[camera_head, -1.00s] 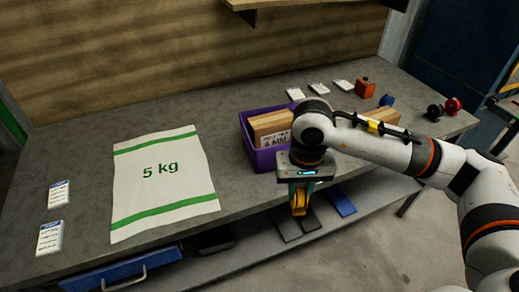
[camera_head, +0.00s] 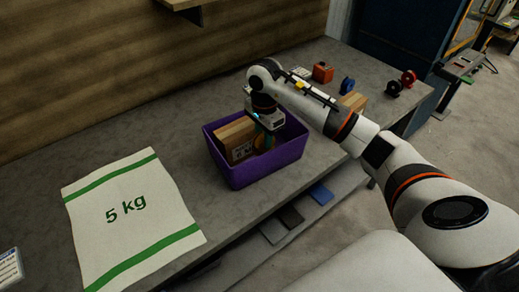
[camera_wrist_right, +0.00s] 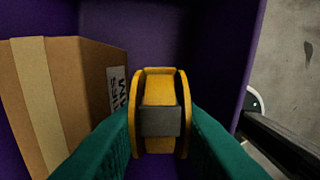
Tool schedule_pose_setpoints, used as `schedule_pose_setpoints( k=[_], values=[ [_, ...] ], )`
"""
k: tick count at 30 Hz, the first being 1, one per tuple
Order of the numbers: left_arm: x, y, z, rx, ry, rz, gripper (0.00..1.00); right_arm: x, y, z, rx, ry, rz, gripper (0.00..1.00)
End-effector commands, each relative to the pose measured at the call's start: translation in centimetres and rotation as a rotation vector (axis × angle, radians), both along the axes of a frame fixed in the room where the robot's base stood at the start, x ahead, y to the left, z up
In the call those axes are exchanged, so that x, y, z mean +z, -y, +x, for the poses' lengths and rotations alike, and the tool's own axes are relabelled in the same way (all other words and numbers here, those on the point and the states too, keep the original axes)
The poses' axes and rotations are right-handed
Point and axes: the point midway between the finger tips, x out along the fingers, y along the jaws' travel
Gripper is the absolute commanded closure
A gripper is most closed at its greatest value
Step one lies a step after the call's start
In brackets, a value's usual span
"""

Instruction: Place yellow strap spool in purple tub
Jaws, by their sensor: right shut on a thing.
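The purple tub (camera_head: 262,172) stands on the grey bench, with a cardboard box (camera_head: 233,140) in its left part. My right gripper (camera_head: 266,138) reaches down into the tub, beside the box on its right. It is shut on the yellow strap spool (camera_wrist_right: 160,115), which shows between the green fingers in the right wrist view. In the head view only a bit of the spool (camera_head: 263,143) shows. The box (camera_wrist_right: 60,95) is left of the spool in the wrist view, apart from it. Whether the spool touches the tub's floor I cannot tell. My left gripper is not in view.
A white 5 kg sack (camera_head: 130,215) lies flat left of the tub. Beyond my right arm are an orange block (camera_head: 322,72), a blue spool (camera_head: 347,85), red and black spools (camera_head: 408,78) and another box (camera_head: 353,102).

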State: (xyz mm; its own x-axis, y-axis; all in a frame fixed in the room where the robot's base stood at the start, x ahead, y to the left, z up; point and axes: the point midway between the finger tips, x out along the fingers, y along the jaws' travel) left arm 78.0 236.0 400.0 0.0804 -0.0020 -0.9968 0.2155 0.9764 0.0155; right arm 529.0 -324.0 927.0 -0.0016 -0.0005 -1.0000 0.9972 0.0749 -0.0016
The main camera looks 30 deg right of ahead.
Motion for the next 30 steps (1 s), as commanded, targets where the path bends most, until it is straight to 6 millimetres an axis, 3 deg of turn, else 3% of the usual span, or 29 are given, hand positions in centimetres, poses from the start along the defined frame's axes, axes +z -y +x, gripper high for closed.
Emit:
schedule_pose_setpoints(
  k=[15,26,27,30],
  values=[
    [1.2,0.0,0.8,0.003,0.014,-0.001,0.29,-5.8,-0.1,-0.1,0.003,-0.001,0.002,0.96],
    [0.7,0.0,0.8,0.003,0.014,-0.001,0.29,-6.5,0.0,0.0,0.004,0.002,-0.001,0.96],
    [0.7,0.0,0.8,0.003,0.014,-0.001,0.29,-6.4,0.0,0.0,0.004,0.001,-0.001,0.70],
    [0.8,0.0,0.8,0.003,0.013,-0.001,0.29,-6.4,0.0,0.0,0.004,0.001,-0.001,0.64]
  ],
)
